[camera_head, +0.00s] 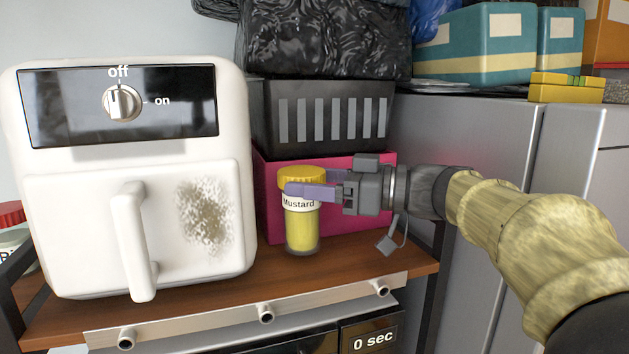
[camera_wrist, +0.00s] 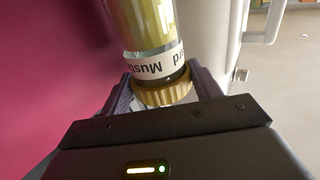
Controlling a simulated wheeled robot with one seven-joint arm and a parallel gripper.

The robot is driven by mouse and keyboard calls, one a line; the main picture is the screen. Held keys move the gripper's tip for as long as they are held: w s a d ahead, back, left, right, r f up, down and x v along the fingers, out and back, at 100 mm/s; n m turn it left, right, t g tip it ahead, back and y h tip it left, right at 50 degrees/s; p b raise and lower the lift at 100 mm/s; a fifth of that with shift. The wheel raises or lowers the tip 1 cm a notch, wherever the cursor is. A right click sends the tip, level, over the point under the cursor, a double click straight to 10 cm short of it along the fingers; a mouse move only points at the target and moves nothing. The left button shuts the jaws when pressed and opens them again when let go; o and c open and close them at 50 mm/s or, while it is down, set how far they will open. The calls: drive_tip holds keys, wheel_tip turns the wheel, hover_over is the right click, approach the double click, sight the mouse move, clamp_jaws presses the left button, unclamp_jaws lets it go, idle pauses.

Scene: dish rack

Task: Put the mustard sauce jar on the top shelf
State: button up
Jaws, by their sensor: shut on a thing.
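The mustard jar (camera_head: 301,230) is a small clear jar with yellow contents, a yellow lid and a white "Mustard" label. It is upright at the wooden shelf (camera_head: 345,262), between the white air fryer and the cabinet side; I cannot tell whether its base touches the wood. My gripper (camera_head: 305,189) reaches in from the right and is shut on the jar near its lid. In the wrist view the jar (camera_wrist: 146,30) appears with its lid toward me, between my fingers (camera_wrist: 160,92).
A white air fryer (camera_head: 135,225) stands close left of the jar. A magenta box (camera_head: 268,215) is right behind it, with a black basket (camera_head: 320,118) and black bag (camera_head: 320,40) above. A grey cabinet (camera_head: 465,135) is at right, with teal boxes (camera_head: 480,45) on top.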

drive_tip(key=shift+f+b, duration=0.45)
drive_tip(key=shift+f, duration=0.25)
drive_tip(key=shift+f, duration=0.25)
idle(0.5)
drive_tip(key=o, duration=1.7)
wheel_tip(320, 180, up, 10)
drive_tip(key=shift+b, duration=0.7)
